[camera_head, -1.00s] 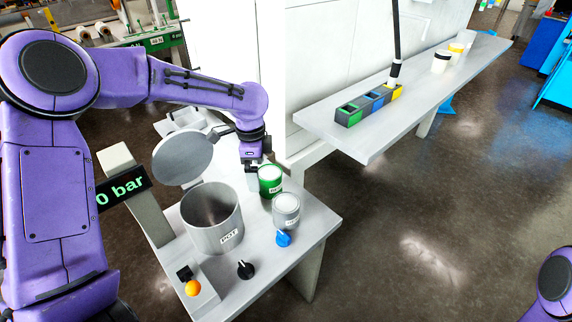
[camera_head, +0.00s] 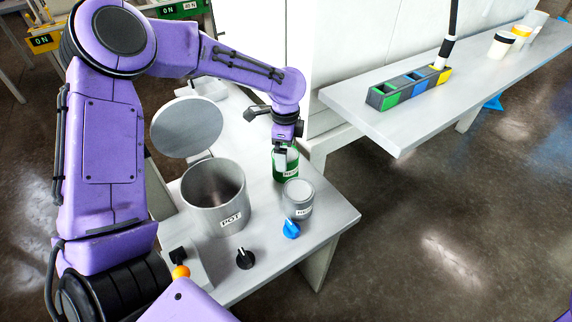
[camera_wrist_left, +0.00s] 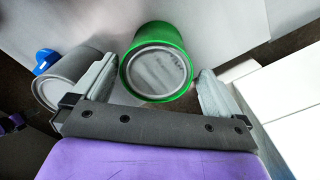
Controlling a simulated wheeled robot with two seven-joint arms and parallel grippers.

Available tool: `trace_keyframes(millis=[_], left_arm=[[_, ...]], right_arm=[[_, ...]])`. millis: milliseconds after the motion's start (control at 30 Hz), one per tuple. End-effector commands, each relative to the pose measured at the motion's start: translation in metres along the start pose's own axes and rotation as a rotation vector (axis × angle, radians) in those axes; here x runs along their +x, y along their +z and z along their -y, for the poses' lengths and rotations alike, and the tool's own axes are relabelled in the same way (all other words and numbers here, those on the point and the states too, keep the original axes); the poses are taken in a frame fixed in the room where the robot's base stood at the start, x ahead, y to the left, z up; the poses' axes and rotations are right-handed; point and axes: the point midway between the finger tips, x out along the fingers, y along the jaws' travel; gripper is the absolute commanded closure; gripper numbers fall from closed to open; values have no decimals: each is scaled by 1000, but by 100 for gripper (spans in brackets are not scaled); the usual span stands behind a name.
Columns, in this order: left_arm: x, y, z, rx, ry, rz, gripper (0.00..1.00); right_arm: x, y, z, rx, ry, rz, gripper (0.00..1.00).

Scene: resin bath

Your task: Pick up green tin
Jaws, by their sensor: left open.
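The green tin (camera_head: 287,170) stands on the grey bench behind the grey tin, partly hidden by my left gripper. In the left wrist view the green tin (camera_wrist_left: 158,62) has a pale top and lies between and just beyond the two fingers. My left gripper (camera_head: 283,158) is over the green tin from above. In the wrist view my left gripper (camera_wrist_left: 152,92) is open, one finger on each side, with visible gaps to the tin. My right gripper is not in view.
A grey tin (camera_head: 298,199) with a blue knob (camera_head: 291,229) stands close in front; it is beside the left finger in the wrist view (camera_wrist_left: 66,80). A large pot (camera_head: 214,198) with a raised lid (camera_head: 187,127) is left. A shelf (camera_head: 395,131) holds a coloured-slot box (camera_head: 408,88).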

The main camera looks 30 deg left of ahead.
Motion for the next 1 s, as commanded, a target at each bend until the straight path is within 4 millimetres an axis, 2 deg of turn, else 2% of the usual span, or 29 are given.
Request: trace_keyframes(millis=[300,567,600,767,800,1000], left_arm=[[50,0,-2,0,2,-1,0],[56,0,-2,0,-2,-1,0],[56,0,-2,0,-2,-1,6],[56,0,-2,0,-2,-1,59],[55,0,-1,0,-3,-1,65],[54,0,-1,0,-4,-1,65]], right_arm=[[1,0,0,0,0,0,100],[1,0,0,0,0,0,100],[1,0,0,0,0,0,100],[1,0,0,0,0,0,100],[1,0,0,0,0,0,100],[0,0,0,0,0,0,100]])
